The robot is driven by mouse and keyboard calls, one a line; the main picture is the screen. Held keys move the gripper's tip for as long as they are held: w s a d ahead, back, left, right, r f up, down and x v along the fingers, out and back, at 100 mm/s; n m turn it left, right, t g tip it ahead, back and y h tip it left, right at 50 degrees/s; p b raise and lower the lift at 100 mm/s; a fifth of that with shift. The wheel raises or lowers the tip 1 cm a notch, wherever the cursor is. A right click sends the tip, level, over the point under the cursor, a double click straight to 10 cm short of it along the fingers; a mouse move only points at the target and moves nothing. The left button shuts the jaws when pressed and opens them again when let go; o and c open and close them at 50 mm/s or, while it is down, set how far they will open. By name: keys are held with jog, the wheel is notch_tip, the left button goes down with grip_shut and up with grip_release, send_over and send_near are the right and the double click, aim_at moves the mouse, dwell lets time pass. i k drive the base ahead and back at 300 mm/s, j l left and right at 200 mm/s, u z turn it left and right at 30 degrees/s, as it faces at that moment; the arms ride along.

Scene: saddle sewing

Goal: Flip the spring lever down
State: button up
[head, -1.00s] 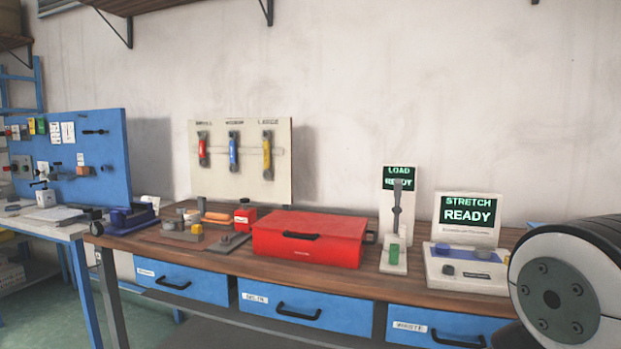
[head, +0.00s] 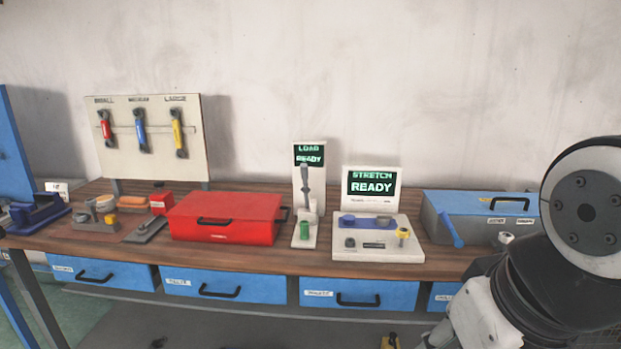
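A grey lever (head: 304,180) stands upright on a white stand (head: 312,235) marked "LOAD READY", on the wooden bench. A green cylinder (head: 304,231) sits at the stand's front. A second lever, blue (head: 450,229), leans tilted on the front left of a blue-grey box (head: 482,214) at the right. No label in view names either one the spring lever. My arm fills the lower right, in front of the bench's right part. My gripper is not in view.
A white panel device (head: 378,255) with a "STRETCH READY" screen stands between the stand and the box. A red case (head: 226,219) is left of the stand. Blue drawers (head: 210,286) line the bench (head: 270,259) front. Small tools crowd the left end.

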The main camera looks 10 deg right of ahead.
aim_at(304, 166)
jog(key=i+j+z, duration=0.15)
jog(key=j+z, duration=0.3)
jog(key=i+j+z, duration=0.1)
jog(key=j+z, duration=0.85)
jog(key=l, duration=0.1)
